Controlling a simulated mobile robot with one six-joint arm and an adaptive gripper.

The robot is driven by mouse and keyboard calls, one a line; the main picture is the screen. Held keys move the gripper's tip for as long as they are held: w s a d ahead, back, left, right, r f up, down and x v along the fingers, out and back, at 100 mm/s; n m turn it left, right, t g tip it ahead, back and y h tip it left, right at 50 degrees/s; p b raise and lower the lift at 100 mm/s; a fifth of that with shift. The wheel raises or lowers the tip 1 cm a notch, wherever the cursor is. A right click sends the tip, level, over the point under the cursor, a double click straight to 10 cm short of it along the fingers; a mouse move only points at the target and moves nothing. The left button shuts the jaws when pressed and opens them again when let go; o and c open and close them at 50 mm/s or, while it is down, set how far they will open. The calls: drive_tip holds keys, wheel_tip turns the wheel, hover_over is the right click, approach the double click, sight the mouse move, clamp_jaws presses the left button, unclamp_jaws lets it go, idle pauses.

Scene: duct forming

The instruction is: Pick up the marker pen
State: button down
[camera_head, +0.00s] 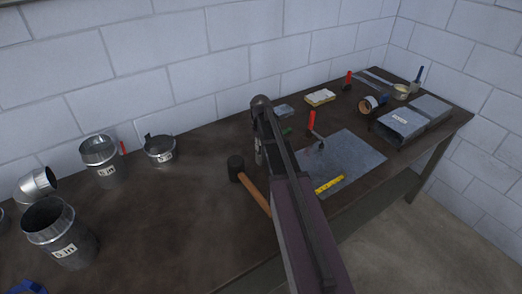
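I cannot make out a marker pen for certain. A thin red stick (122,147) shows beside the tall metal duct collar at the left, and a small green item (287,131) lies just right of my arm; both are too small to identify. My arm rises from the bottom of the view across the middle of the workbench and bends at its top. My gripper cannot be made out; the far end of the arm is hidden behind its own links.
The dark workbench (150,225) runs along a block wall. Metal duct pieces (65,240) stand at the left. A mallet (253,188) lies left of my arm. Right of it are sheet metal (350,160), a yellow strip (329,184), a red-handled tool (312,121), tape (369,104) and rectangular ducts (398,122).

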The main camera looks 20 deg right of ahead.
idle(0.4)
wheel_tip(320, 180, up, 10)
drive_tip(key=p, duration=1)
idle(0.6)
drive_tip(key=shift+f+b, duration=1.25)
drive_tip(key=shift+f, duration=0.05)
